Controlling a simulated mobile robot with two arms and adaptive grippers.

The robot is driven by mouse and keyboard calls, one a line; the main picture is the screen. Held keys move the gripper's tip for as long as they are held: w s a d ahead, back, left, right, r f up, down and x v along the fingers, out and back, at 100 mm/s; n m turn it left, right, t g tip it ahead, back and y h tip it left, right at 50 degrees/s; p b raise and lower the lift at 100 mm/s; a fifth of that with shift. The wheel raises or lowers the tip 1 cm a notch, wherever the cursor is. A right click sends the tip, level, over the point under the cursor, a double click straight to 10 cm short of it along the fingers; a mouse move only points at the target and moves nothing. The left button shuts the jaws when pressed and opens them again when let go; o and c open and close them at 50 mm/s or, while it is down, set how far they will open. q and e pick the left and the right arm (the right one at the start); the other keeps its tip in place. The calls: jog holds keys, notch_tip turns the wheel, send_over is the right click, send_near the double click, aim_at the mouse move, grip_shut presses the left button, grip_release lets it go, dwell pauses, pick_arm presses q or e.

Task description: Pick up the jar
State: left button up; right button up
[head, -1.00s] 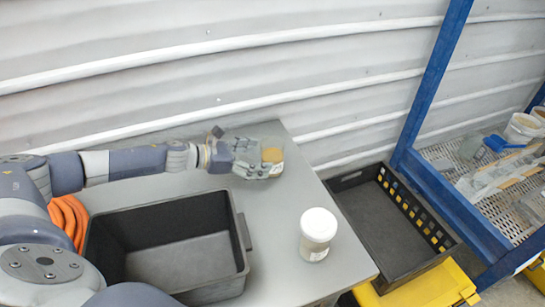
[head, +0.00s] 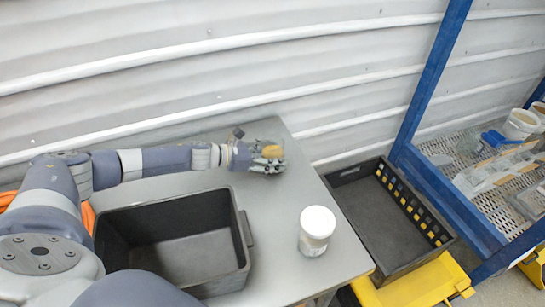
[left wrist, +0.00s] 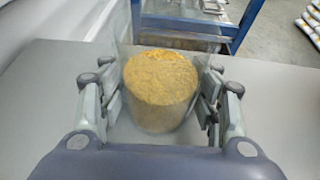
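A clear jar of yellow-brown grainy material (left wrist: 160,88) stands upright at the far end of the grey table in the head view (head: 272,151). My left gripper (head: 266,158) reaches it from the left. In the left wrist view the fingers of my left gripper (left wrist: 162,108) are spread on either side of the jar. They look open, and the pads are close to its walls; firm contact is not visible. A second jar, with a white lid (head: 318,221), stands upright near the table's right edge, apart from the gripper. My right gripper is not in view.
A dark open bin (head: 240,215) takes up the table's front left. A black crate (head: 390,225) stands right of the table, beside a yellow object (head: 425,285). A blue-framed rack (head: 432,80) is farther right. A ribbed white wall (head: 240,60) is behind. The table (head: 278,205) between both jars is clear.

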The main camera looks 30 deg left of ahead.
pick_arm(q)
jog(key=c, duration=0.5)
notch_tip(320, 180, up, 10)
dwell(0.3)
jog(key=shift+r, duration=0.1)
